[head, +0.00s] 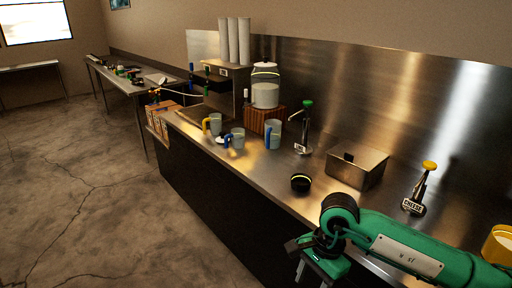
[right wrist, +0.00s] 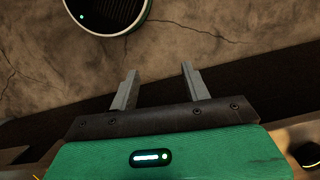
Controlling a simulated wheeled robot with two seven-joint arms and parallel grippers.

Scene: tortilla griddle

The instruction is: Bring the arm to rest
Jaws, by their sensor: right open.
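My right arm (head: 405,255) is green and comes in from the lower right in the head view. It reaches across the front of the steel counter (head: 255,165). My right gripper (head: 318,270) hangs by the counter's front edge, pointing down, partly cut off by the frame. In the right wrist view the two grey fingers (right wrist: 160,90) stand apart with nothing between them, above the concrete floor. My left gripper is not in view.
On the counter stand a small black round container (head: 300,183), a steel box (head: 356,166), a yellow-topped dispenser (head: 420,190), a green-topped dispenser (head: 304,128) and several mugs (head: 272,134). The floor (head: 90,200) at left is clear.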

